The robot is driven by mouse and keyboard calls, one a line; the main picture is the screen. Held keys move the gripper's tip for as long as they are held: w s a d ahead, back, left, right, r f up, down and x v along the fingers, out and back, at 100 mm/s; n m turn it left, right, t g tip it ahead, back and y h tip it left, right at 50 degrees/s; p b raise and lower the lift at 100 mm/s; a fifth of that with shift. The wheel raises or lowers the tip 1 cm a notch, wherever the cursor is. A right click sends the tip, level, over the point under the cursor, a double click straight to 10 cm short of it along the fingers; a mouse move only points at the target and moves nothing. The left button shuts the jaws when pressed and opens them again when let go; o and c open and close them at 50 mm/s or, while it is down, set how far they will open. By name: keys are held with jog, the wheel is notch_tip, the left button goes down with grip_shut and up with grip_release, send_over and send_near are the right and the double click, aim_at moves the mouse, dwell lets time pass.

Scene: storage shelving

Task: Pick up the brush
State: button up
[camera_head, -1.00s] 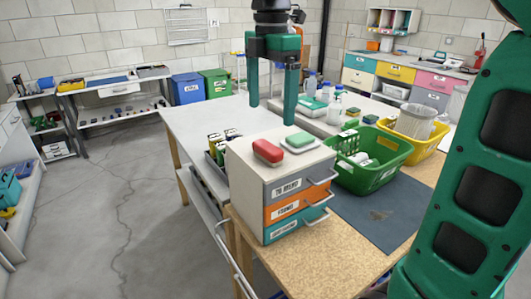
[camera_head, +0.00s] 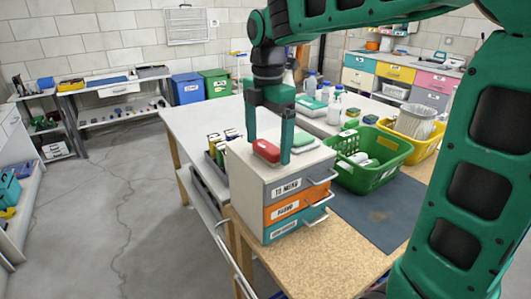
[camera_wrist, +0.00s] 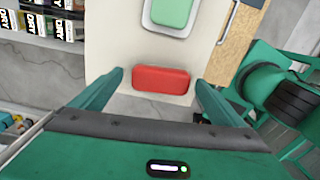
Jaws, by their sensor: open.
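A red rounded block (camera_head: 266,151), which looks like the brush, lies on top of the small drawer cabinet (camera_head: 243,172); no bristles show. My gripper (camera_head: 268,148) points down over it, open, with one finger at each side of it. In the wrist view the red block (camera_wrist: 161,79) lies between the two fingertips, with a gap on either side. I cannot tell how far down the fingers reach. A green block on a white base (camera_wrist: 170,13) lies just beyond it; my right finger partly hides it in the head view.
Several bottles stand behind. Small boxes (camera_head: 216,148) are at the cabinet's left. A dark mat (camera_head: 377,215) lies bare in front.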

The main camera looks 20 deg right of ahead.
aim_at(268, 145)
jog(key=shift+f, duration=0.25)
jog(key=c, duration=1.1)
jog(key=shift+c, duration=0.2)
jog(key=shift+r, duration=0.15)
jog(key=shift+r, duration=0.6)
notch_tip(268, 145, up, 3)
jog(key=shift+f, duration=0.2)
jog(key=s+a+r, duration=0.7)
jog(key=a, duration=0.2)
jog(key=shift+s, duration=0.3)
